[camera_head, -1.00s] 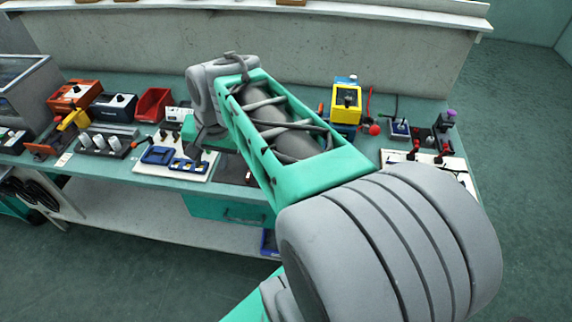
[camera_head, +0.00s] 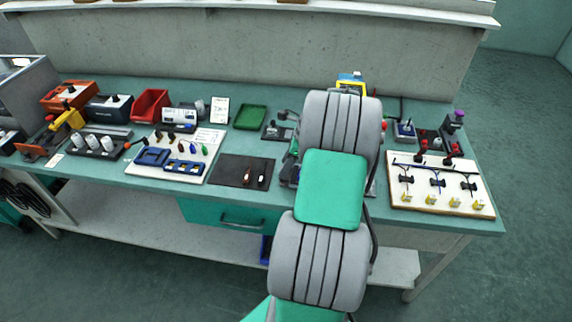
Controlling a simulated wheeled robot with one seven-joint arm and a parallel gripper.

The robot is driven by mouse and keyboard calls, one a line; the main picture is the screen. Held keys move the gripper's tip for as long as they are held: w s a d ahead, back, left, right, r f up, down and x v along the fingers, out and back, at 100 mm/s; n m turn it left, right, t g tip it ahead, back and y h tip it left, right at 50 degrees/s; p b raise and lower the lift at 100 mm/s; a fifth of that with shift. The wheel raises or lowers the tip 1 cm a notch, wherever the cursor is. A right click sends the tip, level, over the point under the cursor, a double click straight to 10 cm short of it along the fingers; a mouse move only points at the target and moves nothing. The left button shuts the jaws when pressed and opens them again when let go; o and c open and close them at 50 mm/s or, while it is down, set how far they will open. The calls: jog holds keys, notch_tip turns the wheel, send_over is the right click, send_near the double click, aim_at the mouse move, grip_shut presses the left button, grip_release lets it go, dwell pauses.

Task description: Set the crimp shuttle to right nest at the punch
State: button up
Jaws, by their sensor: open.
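My arm reaches over the bench and hides its own far end, so my gripper does not show. A yellow machine (camera_head: 350,82), possibly the punch, stands at the back of the bench behind my arm. Only its top shows clearly. A bit of a red knob shows just right of my arm. I cannot make out the crimp shuttle or its right nest; the bench in front of the yellow machine is covered by my arm.
Left of my arm are a dark mat (camera_head: 228,172) with small items, a white board (camera_head: 150,168) with blue trays, a green tray (camera_head: 251,117) and a red bin (camera_head: 152,104). On the right lies a white wiring board (camera_head: 452,205). A concrete wall (camera_head: 240,45) stands behind.

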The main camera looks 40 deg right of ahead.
jog(key=shift+f, duration=0.1)
jog(key=shift+c, duration=0.2)
grip_shut()
dwell(1.1)
